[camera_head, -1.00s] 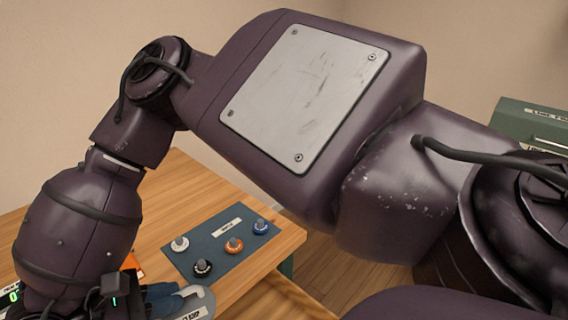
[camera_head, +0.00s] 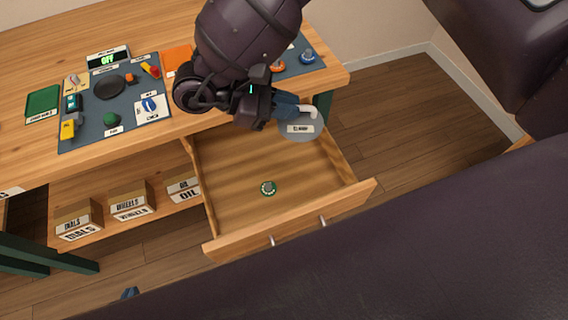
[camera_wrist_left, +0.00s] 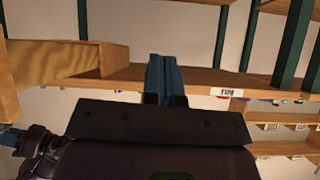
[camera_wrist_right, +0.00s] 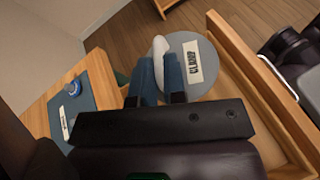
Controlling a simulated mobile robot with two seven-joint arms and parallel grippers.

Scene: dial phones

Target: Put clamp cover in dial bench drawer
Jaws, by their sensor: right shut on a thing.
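The clamp cover (camera_head: 300,128) is a grey disc with a "CLAMP" label and a white handle. My right gripper (camera_head: 311,108) is shut on its handle, over the back right corner of the open bench drawer (camera_head: 290,230). The right wrist view shows the cover (camera_wrist_right: 208,85) in front of the blue fingers of my right gripper (camera_wrist_right: 160,72), with the white handle between them.
The wooden bench top (camera_head: 30,165) holds a grey-blue mat (camera_head: 85,140) with several small parts. Labelled boxes (camera_head: 130,203) stand on the shelf left of the drawer. The drawer's middle is mostly clear.

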